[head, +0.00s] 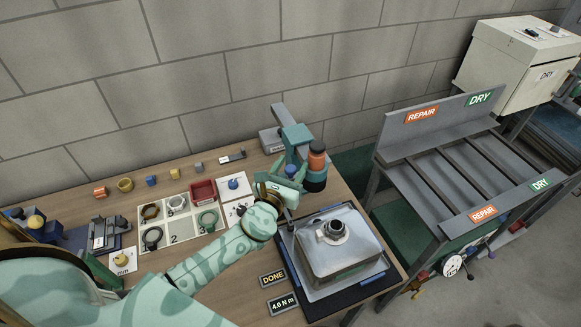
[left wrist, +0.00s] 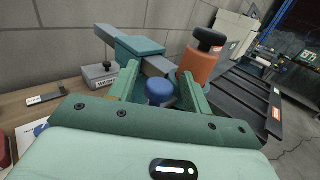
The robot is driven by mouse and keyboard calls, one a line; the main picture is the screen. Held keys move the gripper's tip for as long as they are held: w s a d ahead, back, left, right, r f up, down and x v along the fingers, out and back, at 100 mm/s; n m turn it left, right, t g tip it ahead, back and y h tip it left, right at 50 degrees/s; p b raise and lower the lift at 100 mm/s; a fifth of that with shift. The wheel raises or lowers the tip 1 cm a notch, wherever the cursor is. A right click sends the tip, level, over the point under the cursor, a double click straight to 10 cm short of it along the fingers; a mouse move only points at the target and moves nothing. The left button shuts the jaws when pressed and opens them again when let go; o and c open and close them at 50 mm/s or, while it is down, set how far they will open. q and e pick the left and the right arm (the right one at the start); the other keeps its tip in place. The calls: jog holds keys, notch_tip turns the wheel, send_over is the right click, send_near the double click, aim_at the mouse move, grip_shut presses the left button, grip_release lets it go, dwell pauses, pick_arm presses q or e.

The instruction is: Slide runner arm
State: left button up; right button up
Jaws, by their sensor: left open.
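The runner arm is a grey bar (head: 282,114) with a teal sliding block (head: 296,135) on it; the left wrist view also shows the block (left wrist: 140,47). An orange cylinder (head: 317,157) with a dark top stands at the bar's near end, and it also shows in the left wrist view (left wrist: 198,66). A blue knob (left wrist: 160,91) sits below the block. My left gripper (head: 292,171) is open, with one finger on each side of the knob in the left wrist view (left wrist: 161,82). I cannot tell whether the fingers touch it. My right gripper is not in view.
A metal housing (head: 334,258) on a tray stands right of my arm. A numbered parts tray (head: 181,226) and small parts lie to the left. A grey rack (head: 419,186) marked REPAIR and DRY stands at the right. A block wall closes the back.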

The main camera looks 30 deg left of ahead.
pick_arm(q)
grip_shut()
jog(key=s+d, duration=0.9)
jog(key=d, duration=0.1)
jog(key=shift+s+d+f, duration=0.15)
jog(key=shift+s+d, duration=0.15)
jog(key=shift+d, duration=0.1)
grip_release()
jog(key=shift+s+d, duration=0.1)
jog(key=s+b, duration=0.2)
jog(key=s, duration=1.4)
jog(key=shift+s+d, duration=0.2)
jog(key=shift+d, duration=0.25)
